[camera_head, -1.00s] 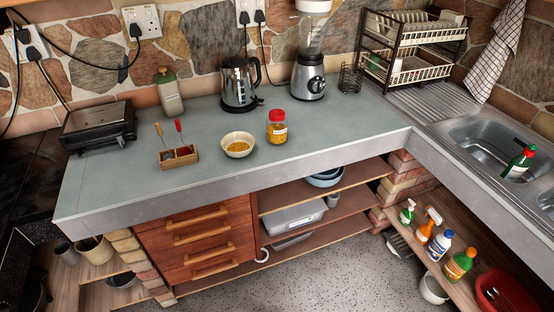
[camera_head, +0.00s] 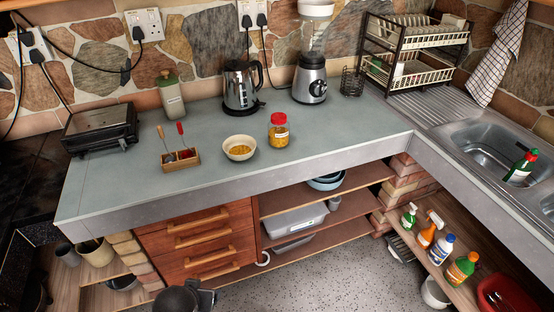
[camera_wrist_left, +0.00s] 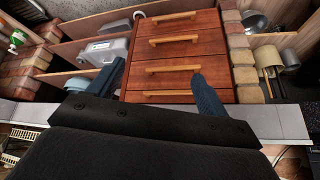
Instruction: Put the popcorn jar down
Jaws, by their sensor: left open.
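The popcorn jar (camera_head: 278,132), clear with a red lid, a pale label and yellow contents, stands upright on the grey counter (camera_head: 330,155). It stands just right of a cream bowl (camera_head: 240,147) of yellow kernels, with a small gap between. No gripper touches it. My left gripper (camera_wrist_left: 158,72) is open and empty in the left wrist view, its blue fingers apart before the wooden drawers. In the head view only a dark part of my arm shows at the bottom edge, below the counter. My right gripper is in neither view.
A wooden utensil box (camera_head: 180,159) stands left of the bowl. A kettle (camera_head: 242,86) and a blender (camera_head: 310,80) stand behind. The counter's front edge juts out above the drawers (camera_head: 200,240). Counter to the jar's right is clear.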

